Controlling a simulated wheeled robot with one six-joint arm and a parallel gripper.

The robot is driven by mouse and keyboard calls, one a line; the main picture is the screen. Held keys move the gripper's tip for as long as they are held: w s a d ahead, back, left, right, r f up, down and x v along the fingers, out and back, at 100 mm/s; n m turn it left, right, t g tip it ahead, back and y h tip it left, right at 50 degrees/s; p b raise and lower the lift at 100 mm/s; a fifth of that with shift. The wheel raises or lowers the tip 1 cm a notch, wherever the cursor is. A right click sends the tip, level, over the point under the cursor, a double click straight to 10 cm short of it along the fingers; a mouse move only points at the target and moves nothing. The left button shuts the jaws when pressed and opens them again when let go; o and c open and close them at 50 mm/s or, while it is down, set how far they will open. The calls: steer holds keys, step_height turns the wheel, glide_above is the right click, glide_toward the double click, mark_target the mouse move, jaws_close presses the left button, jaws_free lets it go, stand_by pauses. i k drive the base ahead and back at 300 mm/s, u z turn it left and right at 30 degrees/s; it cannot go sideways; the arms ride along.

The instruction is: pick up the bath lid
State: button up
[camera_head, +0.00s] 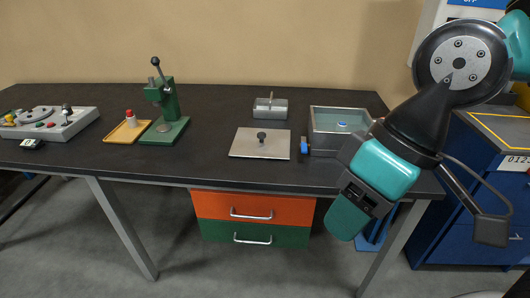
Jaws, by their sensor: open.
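Nothing touches the knob. My arm hangs at the right of the view, its lower links in front of the bath's right side and the table's right end. I cannot make out the jaws of my gripper.
A small grey block with an upright handle (270,107) stands behind the lid. A green hand press (165,110), a yellow tray (116,136) with a red-capped bottle and a control panel (50,122) are at left. A blue cabinet (480,180) stands right. Table space left of the lid is clear.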

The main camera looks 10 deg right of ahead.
mark_target(271, 144)
steer(key=u, duration=0.2)
steer(key=i, duration=1.1)
steer(key=u, duration=0.4)
